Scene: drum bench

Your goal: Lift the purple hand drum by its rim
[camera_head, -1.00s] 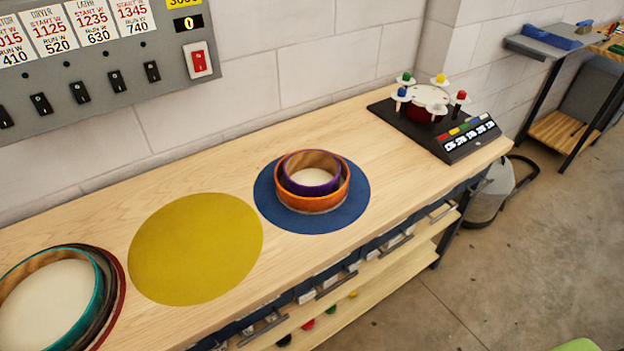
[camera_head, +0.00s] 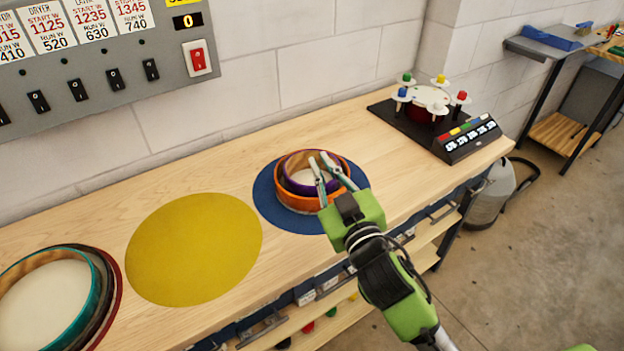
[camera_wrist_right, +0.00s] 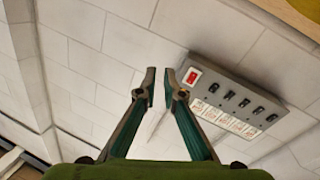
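The purple hand drum (camera_head: 299,188) sits nested inside a larger orange drum (camera_head: 294,202) on a round blue mat (camera_head: 265,202). Its pale head and part of its rim show in the head view. My right gripper (camera_head: 319,157) reaches in from the lower right and hides the right part of both drums. Its fingers appear over the drums; I cannot tell whether they touch the rim. In the right wrist view the fingertips (camera_wrist_right: 160,76) are a narrow gap apart with nothing between them. That view shows no drum. My left gripper is not in view.
A round yellow mat (camera_head: 194,249) lies empty left of the blue one. Nested drums, the innermost teal (camera_head: 92,300), stand at the left end. A grey switch panel (camera_head: 122,48) hangs on the wall behind.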

